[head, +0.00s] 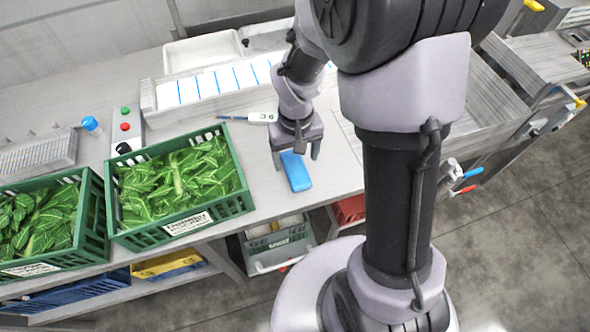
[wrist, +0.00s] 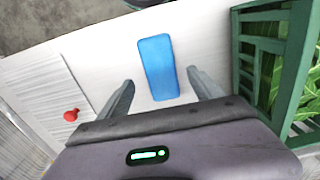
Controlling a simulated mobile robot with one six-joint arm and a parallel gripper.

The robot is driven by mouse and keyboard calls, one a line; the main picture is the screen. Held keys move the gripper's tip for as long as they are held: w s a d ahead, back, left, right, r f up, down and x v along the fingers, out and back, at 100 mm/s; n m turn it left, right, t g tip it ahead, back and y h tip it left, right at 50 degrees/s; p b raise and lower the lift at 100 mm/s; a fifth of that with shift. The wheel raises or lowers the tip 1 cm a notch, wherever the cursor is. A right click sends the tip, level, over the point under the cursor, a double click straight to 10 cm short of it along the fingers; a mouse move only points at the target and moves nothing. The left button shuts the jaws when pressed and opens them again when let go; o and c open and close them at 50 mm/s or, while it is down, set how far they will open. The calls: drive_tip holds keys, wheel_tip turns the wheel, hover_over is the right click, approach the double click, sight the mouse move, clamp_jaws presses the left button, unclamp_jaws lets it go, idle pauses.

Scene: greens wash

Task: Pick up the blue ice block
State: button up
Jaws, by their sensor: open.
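The blue ice block (head: 296,172) lies flat on the light counter, to the right of the nearer crate of greens. It also shows in the wrist view (wrist: 158,66), between and ahead of the two fingers. My gripper (head: 295,162) is open and points down over the far end of the block. In the wrist view my gripper (wrist: 160,86) has a finger on each side of the block's near end, with a gap on both sides. I cannot tell how high the fingertips are above the counter.
A green crate (head: 247,197) of leafy greens stands close left of the block, with another crate (head: 97,222) further left. A thermometer-like tool (head: 262,117) and a white rack (head: 150,97) lie behind. The counter's front edge is close to the block.

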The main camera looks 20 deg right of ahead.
sight(295, 167)
wheel_tip(295, 167, down, 4)
drive_tip(key=shift+f+b, duration=0.15)
drive_tip(key=shift+b, duration=0.7)
drive_tip(key=shift+c, duration=0.5)
drive_tip(key=c, duration=1.5)
drive_tip(key=shift+r, duration=0.3)
